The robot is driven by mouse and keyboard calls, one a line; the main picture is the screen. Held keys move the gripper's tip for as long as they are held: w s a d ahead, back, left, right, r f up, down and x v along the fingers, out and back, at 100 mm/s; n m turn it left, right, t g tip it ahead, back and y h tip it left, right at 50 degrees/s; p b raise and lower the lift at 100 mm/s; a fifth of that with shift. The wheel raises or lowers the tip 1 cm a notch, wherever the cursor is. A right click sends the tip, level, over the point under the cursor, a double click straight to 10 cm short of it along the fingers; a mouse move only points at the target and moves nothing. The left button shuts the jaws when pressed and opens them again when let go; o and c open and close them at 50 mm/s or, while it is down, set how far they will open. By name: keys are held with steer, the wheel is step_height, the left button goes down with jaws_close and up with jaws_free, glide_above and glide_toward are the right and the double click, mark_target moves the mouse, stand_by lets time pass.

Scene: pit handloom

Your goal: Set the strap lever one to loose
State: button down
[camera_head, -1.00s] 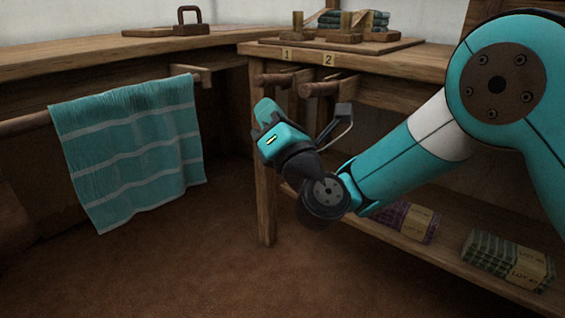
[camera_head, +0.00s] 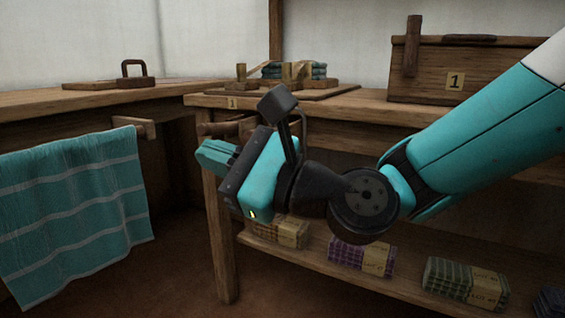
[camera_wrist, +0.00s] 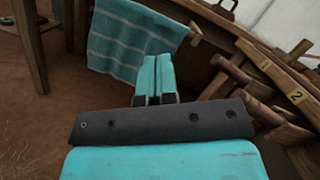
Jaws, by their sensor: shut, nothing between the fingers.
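Strap lever one (camera_head: 222,128) is a wooden handle under the table edge, below the yellow tag 1 (camera_head: 233,103). It also shows in the wrist view (camera_wrist: 234,70), right of my fingers. A second similar lever (camera_wrist: 250,103) sits nearer, below the tag 2 (camera_wrist: 296,96); my gripper hides it in the head view. My gripper (camera_head: 203,154) is shut and empty, pointing left, and looks apart from both levers. Its closed teal fingers show in the wrist view (camera_wrist: 154,63).
A teal striped cloth (camera_head: 70,210) hangs over a rod at the left. A wooden box (camera_head: 455,75) with another tag 1 stands on the table. Several cloth bundles lie on the lower shelf (camera_head: 335,270). A table leg (camera_head: 222,245) stands below the gripper. Floor at lower left is open.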

steer(key=s+d+n+g+h+p, duration=0.2)
steer(key=s+d+n+h+p, duration=0.25)
steer(key=d+n, duration=0.3)
steer(key=s+d+r+n+g+h+p, duration=0.1)
steer(key=s+d+n+g+h+p, duration=0.3)
steer(key=d+n+h, duration=0.4)
steer(key=s+d+n+g+h+p, duration=0.1)
steer(key=s+d+n+h+p, duration=0.2)
steer(key=s+d+n+p, duration=0.45)
step_height(320, 180, up, 36)
steer(key=w+d+p, duration=0.1)
steer(key=w+p, duration=0.1)
steer(key=p, duration=3.1)
steer(key=shift+m+y, duration=0.35)
steer(key=shift+m, duration=0.05)
steer(key=c, duration=1.5)
jaws_free()
steer(key=shift+w+d+r, duration=0.1)
steer(key=shift+r, duration=0.15)
steer(key=shift+c, duration=0.2)
steer(key=o, duration=0.4)
steer(key=shift+o, duration=0.3)
steer(key=shift+f, duration=0.1)
